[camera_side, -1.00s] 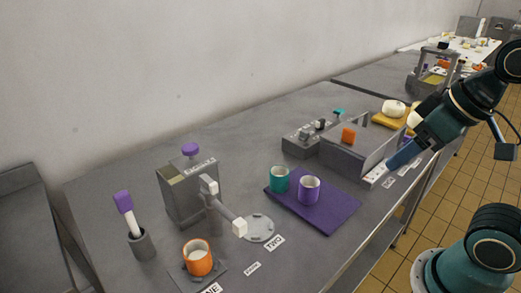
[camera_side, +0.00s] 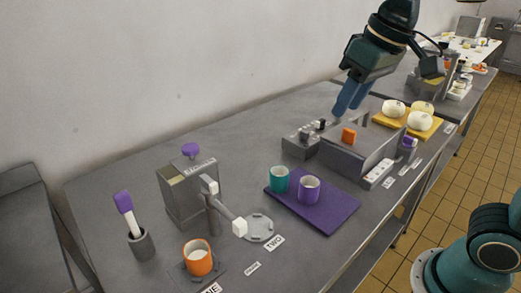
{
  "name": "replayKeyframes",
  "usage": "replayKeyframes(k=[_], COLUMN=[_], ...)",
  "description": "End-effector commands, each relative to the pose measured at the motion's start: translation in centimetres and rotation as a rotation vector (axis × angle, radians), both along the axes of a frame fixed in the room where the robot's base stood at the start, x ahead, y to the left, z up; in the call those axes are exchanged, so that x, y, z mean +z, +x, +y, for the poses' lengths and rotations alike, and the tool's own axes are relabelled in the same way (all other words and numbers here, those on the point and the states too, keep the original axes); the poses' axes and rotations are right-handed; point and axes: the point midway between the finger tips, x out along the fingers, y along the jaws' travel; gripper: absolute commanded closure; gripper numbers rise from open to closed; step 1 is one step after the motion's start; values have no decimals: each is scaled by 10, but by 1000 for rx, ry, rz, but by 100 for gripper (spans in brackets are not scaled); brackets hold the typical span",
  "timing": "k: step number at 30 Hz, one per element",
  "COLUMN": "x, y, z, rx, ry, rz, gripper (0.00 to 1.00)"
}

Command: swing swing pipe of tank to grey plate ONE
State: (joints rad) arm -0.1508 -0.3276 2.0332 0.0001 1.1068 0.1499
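The tank (camera_side: 188,200) is a grey box with a purple knob (camera_side: 190,150) on top, at the left of the bench. Its swing pipe (camera_side: 222,208) reaches forward and right, and its white end (camera_side: 239,228) is over the left edge of a round grey plate (camera_side: 262,229) by the label TWO. A square grey plate (camera_side: 178,272) by a partly cut-off label, seemingly ONE, bears an orange cup with white contents (camera_side: 198,258). My gripper (camera_side: 343,112), with blue fingers, is far from the pipe, above the back of a grey trough. Whether it holds anything is unclear.
A purple mat (camera_side: 330,218) with a teal cup (camera_side: 279,180) and a purple cup (camera_side: 308,189) lies between the tank and the grey trough (camera_side: 350,158). A purple-headed tool stands in a grey holder (camera_side: 141,244). White round items lie on yellow boards at the back right.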

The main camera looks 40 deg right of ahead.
Motion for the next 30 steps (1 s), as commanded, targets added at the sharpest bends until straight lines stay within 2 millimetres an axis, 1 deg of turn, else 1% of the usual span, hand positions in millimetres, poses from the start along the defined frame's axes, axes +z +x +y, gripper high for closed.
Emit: replayKeyframes(k=[1, 6, 14, 20, 24, 30], x=[3, 11, 12, 4, -6, -23], y=[12, 46, 96, 130, 152, 174], z=[7, 29, 68, 103, 129, 165], rx=[3, 6, 7, 8, 6, 4], ry=[1, 5, 2, -8, -19, -36], rz=[18, 69, 147, 206, 246, 295], gripper=[64, 64, 64, 64, 64, 64])
